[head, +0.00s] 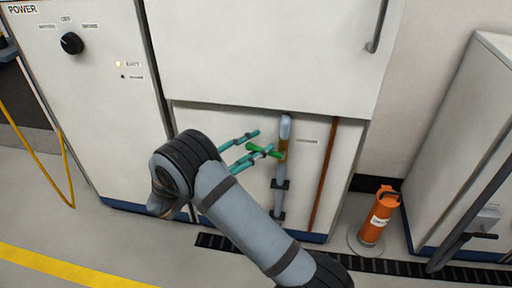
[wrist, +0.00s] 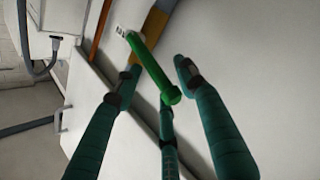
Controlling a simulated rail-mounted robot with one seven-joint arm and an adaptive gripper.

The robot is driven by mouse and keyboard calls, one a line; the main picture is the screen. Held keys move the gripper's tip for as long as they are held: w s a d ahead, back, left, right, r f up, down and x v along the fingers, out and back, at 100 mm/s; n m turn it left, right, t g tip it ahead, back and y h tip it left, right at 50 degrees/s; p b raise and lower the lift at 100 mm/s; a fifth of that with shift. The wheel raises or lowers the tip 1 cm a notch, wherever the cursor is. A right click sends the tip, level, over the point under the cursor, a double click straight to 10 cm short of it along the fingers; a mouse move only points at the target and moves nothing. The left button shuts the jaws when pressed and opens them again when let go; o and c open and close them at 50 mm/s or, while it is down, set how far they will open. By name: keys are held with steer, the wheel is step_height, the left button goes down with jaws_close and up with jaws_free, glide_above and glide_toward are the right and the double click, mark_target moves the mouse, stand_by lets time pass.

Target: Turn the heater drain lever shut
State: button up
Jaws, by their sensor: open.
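The heater drain lever (head: 257,149) is a green bar on the brass-coloured valve body (head: 284,150) of a vertical pipe, low on the white cabinet front. In the head view it points left and slightly up from the pipe. In the wrist view the green lever (wrist: 152,66) runs from the valve towards the camera, its rounded end nearest. My gripper (head: 262,140) has teal fingers spread at the lever from the left. In the wrist view my open gripper (wrist: 157,70) has fingers on both sides of the lever and one below its end; I cannot tell whether any touches.
A copper-coloured pipe (head: 324,178) runs down the cabinet right of the valve. An orange cylinder (head: 376,217) stands on the floor further right, beside a grey-white cabinet (head: 462,140). A yellow hose (head: 52,165) hangs at the left. The upper cabinet door (head: 265,50) overhangs the valve.

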steer(key=shift+c, duration=1)
steer(key=c, duration=0.8)
jaws_close()
